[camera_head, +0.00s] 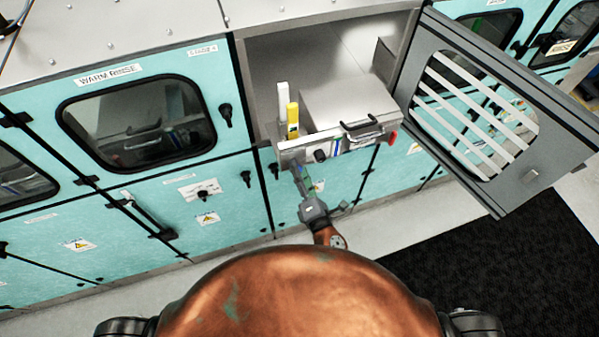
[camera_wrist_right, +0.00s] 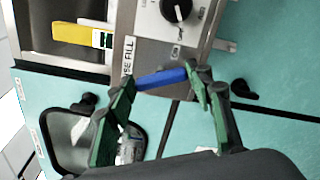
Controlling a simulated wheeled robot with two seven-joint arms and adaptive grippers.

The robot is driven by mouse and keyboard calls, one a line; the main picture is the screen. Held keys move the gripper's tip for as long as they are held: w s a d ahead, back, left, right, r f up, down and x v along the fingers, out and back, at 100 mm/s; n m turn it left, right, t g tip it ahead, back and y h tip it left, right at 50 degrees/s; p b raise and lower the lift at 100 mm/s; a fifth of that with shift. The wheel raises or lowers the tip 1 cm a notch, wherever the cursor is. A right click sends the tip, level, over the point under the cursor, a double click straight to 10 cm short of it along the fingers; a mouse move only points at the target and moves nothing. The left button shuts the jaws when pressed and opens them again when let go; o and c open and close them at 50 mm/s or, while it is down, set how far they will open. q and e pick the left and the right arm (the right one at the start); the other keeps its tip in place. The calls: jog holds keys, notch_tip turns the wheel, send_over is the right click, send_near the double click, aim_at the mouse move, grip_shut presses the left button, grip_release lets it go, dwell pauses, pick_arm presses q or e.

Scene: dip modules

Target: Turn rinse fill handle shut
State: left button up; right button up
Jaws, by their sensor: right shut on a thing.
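The rinse fill handle is a short blue bar (camera_wrist_right: 162,78) on the metal front panel (camera_wrist_right: 150,40), beside a label partly reading "SE FILL" in the right wrist view. It lies nearly level across that picture, tilted slightly. My right gripper (camera_head: 299,174) reaches up to the lower edge of the panel in the head view. In the wrist view its green fingers stand at either end of the blue bar, shut on it. In the head view the gripper hides the bar. My left gripper is not in view.
A black knob (camera_wrist_right: 176,9) sits on the panel close to the handle. A yellow block (camera_head: 293,118) and a white one stand at the panel's left end. A grey slatted door (camera_head: 445,140) hangs open at the right. Teal cabinets (camera_head: 60,225) line the wall.

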jog(key=m, duration=0.5)
jog(key=shift+f+b, duration=0.15)
jog(key=shift+b, duration=0.2)
jog(key=shift+m, duration=0.3)
jog(key=o, duration=1.2)
jog(key=shift+c, duration=0.2)
jog(key=v, duration=1.2)
